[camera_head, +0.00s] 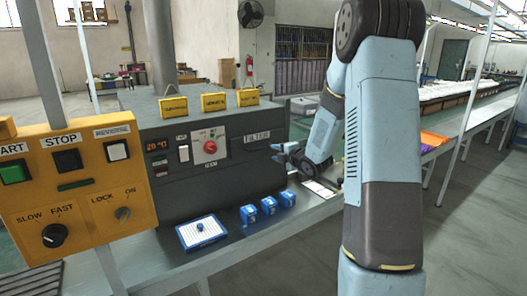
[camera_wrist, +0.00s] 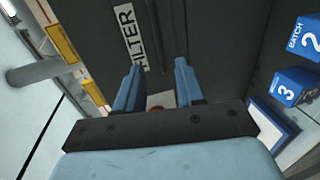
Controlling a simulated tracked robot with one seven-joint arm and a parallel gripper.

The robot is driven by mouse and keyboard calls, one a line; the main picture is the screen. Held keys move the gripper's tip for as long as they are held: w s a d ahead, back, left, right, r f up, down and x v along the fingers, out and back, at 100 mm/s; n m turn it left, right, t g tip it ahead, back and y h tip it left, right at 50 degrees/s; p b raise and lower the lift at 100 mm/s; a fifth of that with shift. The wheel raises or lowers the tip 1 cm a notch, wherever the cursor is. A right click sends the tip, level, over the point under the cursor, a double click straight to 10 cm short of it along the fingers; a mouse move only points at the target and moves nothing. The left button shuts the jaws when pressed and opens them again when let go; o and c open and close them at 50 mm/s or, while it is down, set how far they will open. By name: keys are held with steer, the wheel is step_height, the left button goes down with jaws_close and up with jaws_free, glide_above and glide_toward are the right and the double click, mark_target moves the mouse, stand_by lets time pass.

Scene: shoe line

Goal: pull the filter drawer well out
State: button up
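The label also shows in the wrist view (camera_wrist: 131,38), just beyond my left finger. The drawer's outline and handle do not stand out from the dark panel, so I cannot tell how far out it is. My gripper (camera_head: 277,151) is in front of the panel, right of and slightly below the label. In the wrist view my gripper (camera_wrist: 157,66) has its two blue fingers apart, with dark panel and part of a red knob showing between them. Contact with a handle cannot be made out.
Several numbered blue blocks (camera_head: 269,205) and a blue-edged white tray (camera_head: 202,232) lie on the ledge below. A red dial (camera_head: 210,147) is on the machine left of the label. A yellow control box (camera_head: 75,190) stands at left; yellow tags (camera_head: 213,102) line the top.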

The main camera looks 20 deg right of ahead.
mark_target(262, 149)
steer(key=x, duration=0.9)
steer(key=shift+w+a, duration=0.15)
steer(key=shift+w, duration=0.2)
steer(key=shift+f, duration=0.1)
jaws_close()
steer(key=shift+s, duration=0.1)
